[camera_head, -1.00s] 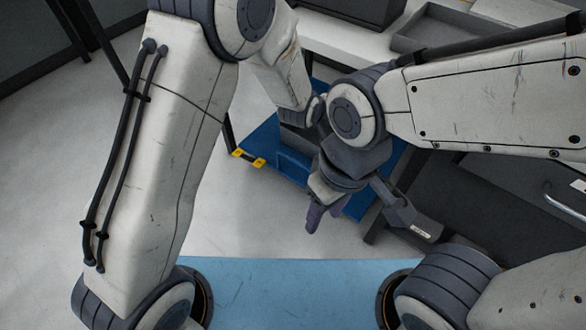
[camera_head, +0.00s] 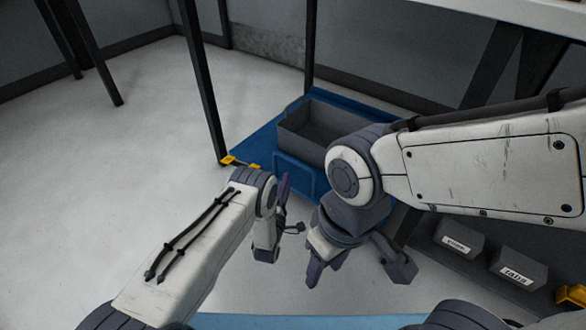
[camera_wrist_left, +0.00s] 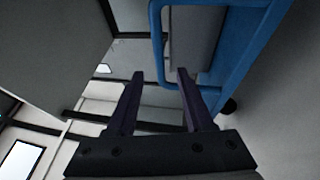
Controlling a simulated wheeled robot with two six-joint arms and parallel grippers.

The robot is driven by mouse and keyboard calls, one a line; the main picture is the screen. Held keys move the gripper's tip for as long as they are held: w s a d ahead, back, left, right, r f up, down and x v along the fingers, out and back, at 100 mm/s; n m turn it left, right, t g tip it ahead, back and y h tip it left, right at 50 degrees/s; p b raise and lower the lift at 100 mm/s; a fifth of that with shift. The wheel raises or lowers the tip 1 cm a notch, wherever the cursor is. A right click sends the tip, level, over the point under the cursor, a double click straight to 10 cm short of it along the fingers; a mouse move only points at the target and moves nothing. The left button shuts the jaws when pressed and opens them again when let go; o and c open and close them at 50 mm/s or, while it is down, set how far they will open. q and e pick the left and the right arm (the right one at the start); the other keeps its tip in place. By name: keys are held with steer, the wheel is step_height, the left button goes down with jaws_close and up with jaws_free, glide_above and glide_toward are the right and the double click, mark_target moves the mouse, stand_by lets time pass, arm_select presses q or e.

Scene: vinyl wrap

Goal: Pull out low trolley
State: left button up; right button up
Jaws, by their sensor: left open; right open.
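The low trolley is blue, and its deck (camera_head: 252,147) shows under the bench in the head view. A blue loop handle (camera_head: 276,160) stands at its near end. In the left wrist view the handle (camera_wrist_left: 157,45) runs down and bends just beyond my left fingertips. My left gripper (camera_head: 284,190) is at the trolley's near end, open, with nothing clearly between its fingers (camera_wrist_left: 158,76); whether it touches the handle I cannot tell. My right gripper (camera_head: 325,268) is open and empty, lower and nearer. My right arm hides part of the trolley's right side.
A grey open bin (camera_head: 300,148) rests on the trolley. A dark bench leg (camera_head: 204,90) stands beside a yellow corner marking (camera_head: 238,162). Labelled grey bins (camera_head: 518,268) sit at the lower right. The floor at the left is clear.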

mark_target(293, 159)
arm_select(q)
steer(key=b+x, duration=0.5)
steer(key=x, duration=0.4)
steer(key=shift+w+d+r, duration=0.1)
steer(key=shift+w+r, duration=0.1)
steer(key=shift+w, duration=0.15)
jaws_close()
stand_by(0.9)
